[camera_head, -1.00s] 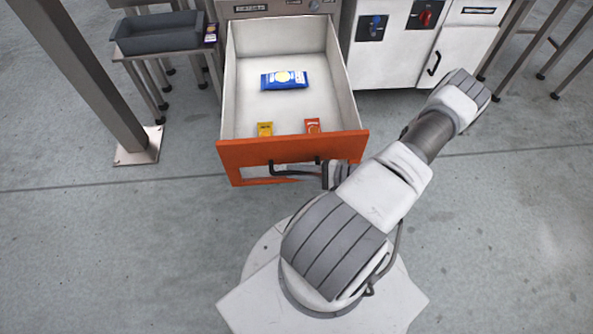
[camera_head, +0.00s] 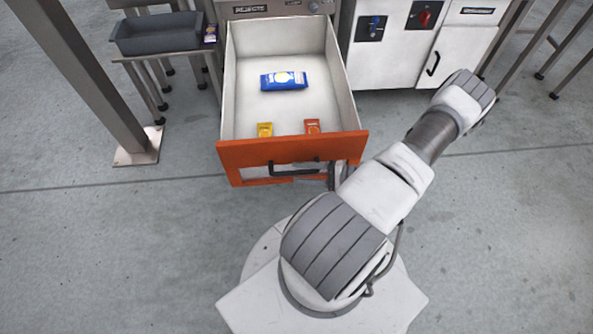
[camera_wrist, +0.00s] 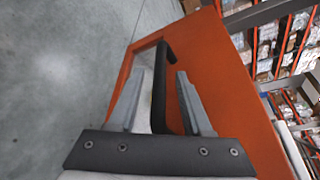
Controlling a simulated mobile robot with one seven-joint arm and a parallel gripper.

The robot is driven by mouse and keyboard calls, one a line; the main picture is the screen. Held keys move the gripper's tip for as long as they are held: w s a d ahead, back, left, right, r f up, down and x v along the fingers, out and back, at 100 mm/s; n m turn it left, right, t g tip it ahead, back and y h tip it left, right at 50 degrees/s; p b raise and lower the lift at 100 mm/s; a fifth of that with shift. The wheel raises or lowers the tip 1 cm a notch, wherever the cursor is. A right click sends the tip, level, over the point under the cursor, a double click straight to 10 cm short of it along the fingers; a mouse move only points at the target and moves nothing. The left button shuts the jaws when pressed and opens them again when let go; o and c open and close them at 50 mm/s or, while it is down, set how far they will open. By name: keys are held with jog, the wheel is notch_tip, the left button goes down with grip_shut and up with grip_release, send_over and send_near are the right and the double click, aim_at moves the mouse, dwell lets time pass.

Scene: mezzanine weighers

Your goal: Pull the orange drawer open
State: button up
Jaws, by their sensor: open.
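The orange drawer (camera_head: 250,153) stands pulled far out from its cabinet, with its white inside showing. Its black bar handle (camera_head: 293,167) is on the orange front. In the wrist view the handle (camera_wrist: 159,90) lies between the two fingers of my gripper (camera_wrist: 157,95), with a gap on each side. The fingers are open, and the orange front (camera_wrist: 218,90) is just beyond them. In the head view my arm hides most of the gripper beside the handle's right end. A blue packet (camera_head: 284,81), a yellow packet (camera_head: 265,130) and an orange packet (camera_head: 312,127) lie inside the drawer.
A grey tray (camera_head: 157,33) sits on a stand at the left, with a small dark packet (camera_head: 210,33) beside it. A steel post (camera_head: 97,75) stands left of the drawer. White cabinets (camera_head: 390,60) are behind at the right. The floor around the drawer front is clear.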

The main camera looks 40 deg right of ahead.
jog(key=p+v, duration=0.2)
jog(key=v, duration=1.3)
jog(key=shift+s, duration=0.25)
jog(key=shift+r, duration=0.1)
